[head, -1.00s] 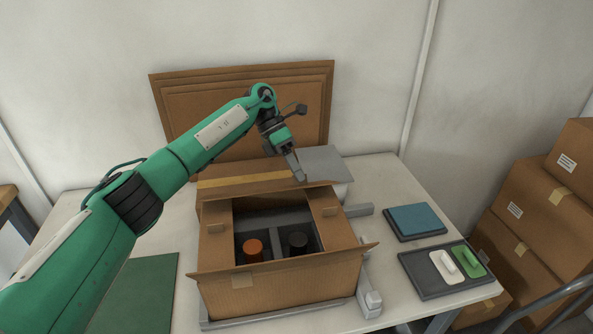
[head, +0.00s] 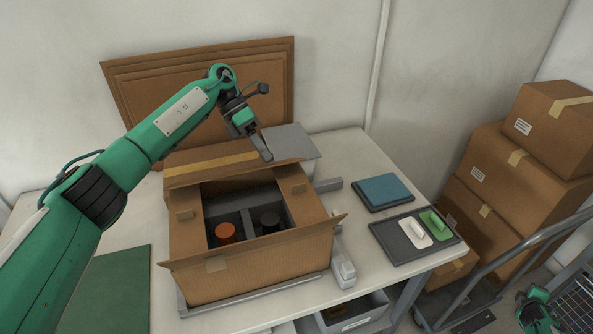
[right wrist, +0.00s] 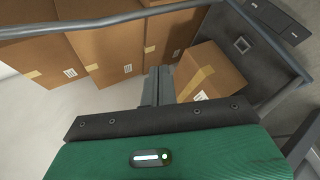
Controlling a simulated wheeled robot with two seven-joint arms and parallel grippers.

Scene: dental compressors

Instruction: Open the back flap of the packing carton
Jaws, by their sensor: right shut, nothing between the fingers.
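The packing carton (head: 250,265) stands open-topped on the table, with an orange-topped item (head: 225,232) and a dark-topped item (head: 269,220) inside. Its front flap (head: 215,264) is folded outward. The back flap (head: 213,171), with a yellow tape strip, slopes at the carton's rear edge. My left gripper (head: 266,152) points down at the right part of this flap; I cannot tell whether it touches. Its fingers look like one narrow grey piece, so their opening is unclear. My right gripper (right wrist: 157,86) is shut and empty, above the trolley area, away from the carton.
A brown panel (head: 130,80) leans on the wall behind. A grey box (head: 290,142) lies behind the carton's right side. A blue pad (head: 384,189) and a dark tray (head: 391,240) sit at right. Stacked cartons (head: 484,215) and a trolley rail (head: 500,262) stand beyond the table.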

